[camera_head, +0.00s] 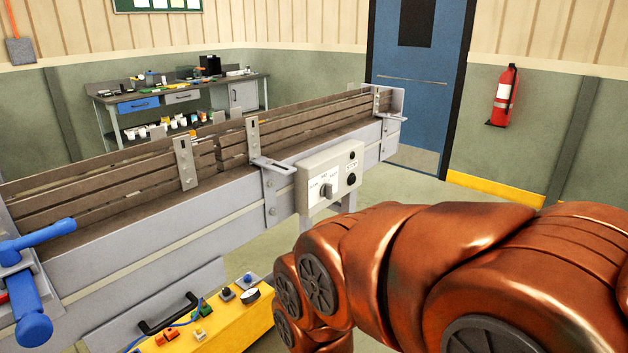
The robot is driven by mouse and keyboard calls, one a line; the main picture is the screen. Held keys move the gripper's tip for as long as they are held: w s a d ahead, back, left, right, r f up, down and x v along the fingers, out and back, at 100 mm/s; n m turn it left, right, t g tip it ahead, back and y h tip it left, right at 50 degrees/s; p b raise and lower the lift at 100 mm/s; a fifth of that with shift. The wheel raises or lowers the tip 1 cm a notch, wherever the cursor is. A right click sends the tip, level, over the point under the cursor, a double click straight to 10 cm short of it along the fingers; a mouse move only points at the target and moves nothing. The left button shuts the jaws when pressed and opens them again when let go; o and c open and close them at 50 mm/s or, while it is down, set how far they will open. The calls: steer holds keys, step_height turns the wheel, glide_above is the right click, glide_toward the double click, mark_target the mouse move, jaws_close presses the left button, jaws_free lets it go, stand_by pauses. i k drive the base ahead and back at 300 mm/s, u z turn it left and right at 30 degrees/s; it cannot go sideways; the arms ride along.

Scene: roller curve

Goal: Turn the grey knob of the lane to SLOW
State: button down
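The grey knob (328,191) sits on the front of a light grey control box (312,169) on the side of the lane (160,225). Small white labels lie around the knob, but they are too small to read surely, so I cannot tell which setting it points to. Two dark round buttons (352,180) are to the right of the knob, with a small label between them. My copper-coloured arm fills the lower right, in front of and below the box. My gripper is not in view, and nothing visible touches the knob.
A blue clamp-like handle (34,242) is at the lane's left end. A yellow box (225,322) with buttons and a gauge stands below the lane. Metal brackets (253,140) rise along the lane. A workbench (180,97), blue door (415,80) and fire extinguisher (503,95) are behind.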

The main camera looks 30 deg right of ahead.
mark_target(327, 190)
steer(key=z, duration=0.5)
steer(key=k, duration=1.25)
steer(key=u, duration=0.4)
steer(key=i, duration=1.6)
steer(key=z, duration=0.35)
